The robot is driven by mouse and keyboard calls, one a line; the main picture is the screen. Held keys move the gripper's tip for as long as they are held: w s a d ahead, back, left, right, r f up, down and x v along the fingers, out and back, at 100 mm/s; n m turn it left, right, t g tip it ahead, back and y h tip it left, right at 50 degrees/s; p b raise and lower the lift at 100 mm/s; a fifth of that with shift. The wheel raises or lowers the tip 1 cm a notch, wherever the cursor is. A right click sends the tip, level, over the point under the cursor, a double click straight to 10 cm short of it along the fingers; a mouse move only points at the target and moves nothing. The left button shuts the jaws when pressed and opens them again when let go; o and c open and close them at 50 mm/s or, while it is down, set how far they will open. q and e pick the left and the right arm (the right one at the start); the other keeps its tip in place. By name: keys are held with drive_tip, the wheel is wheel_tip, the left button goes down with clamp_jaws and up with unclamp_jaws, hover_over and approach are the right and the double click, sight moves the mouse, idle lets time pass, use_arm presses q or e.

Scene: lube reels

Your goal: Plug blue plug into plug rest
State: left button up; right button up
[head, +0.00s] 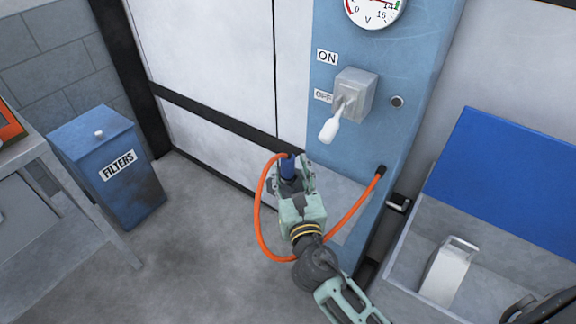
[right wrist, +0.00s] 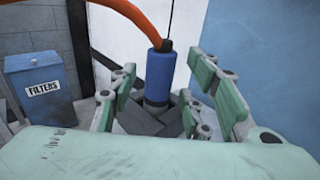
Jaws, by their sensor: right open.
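The blue plug (head: 288,168) has an orange cable (head: 262,215) at its top, looping to a dark socket on the blue panel. In the right wrist view the plug (right wrist: 159,75) stands nearly upright between the fingers of my right gripper (right wrist: 165,100), with gaps on both sides. My right gripper (head: 293,180) is open around it in the head view. Dark grey shapes lie behind the plug's lower end; I cannot tell whether they are the plug rest or whether the plug sits in it. My left gripper is not in view.
The blue panel (head: 400,140) carries a grey switch box (head: 356,95) with a white lever (head: 329,130) and a gauge (head: 375,10). A blue filters bin (head: 135,190) and a table edge stand left. An open blue-lidded box (head: 510,180) is right. Floor at lower left is clear.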

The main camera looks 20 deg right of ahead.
drive_tip(key=s+a+b, duration=0.1)
drive_tip(key=s, duration=0.7)
drive_tip(key=shift+s, duration=0.35)
